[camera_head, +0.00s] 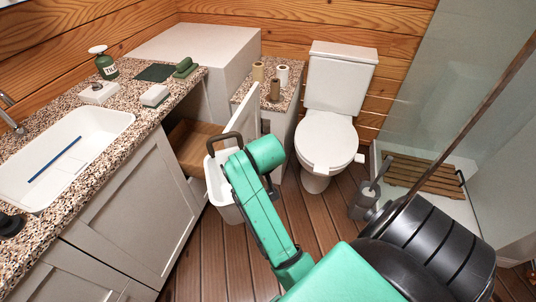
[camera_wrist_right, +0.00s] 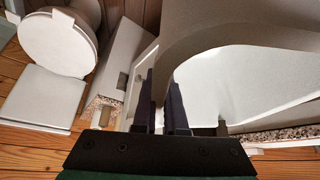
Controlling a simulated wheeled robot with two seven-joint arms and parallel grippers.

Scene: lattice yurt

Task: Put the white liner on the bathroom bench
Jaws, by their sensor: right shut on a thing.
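The white liner (camera_head: 218,186) is a deep pail with a dark upright handle, in the middle of the head view. It hangs in front of the open cabinet, partly hidden by my green right arm. My right gripper (camera_wrist_right: 163,108) is shut on the liner, whose pale curved wall (camera_wrist_right: 255,85) fills the right of the right wrist view. The fingertips are hidden in the head view. The likely bathroom bench is the speckled counter (camera_head: 150,97) on the left, with the white sink (camera_head: 75,140) set in it. My left gripper is not in view.
Several rolls stand on the small speckled cabinet (camera_head: 240,92). The toilet (camera_head: 326,140) and toilet brush (camera_head: 365,200) are right.

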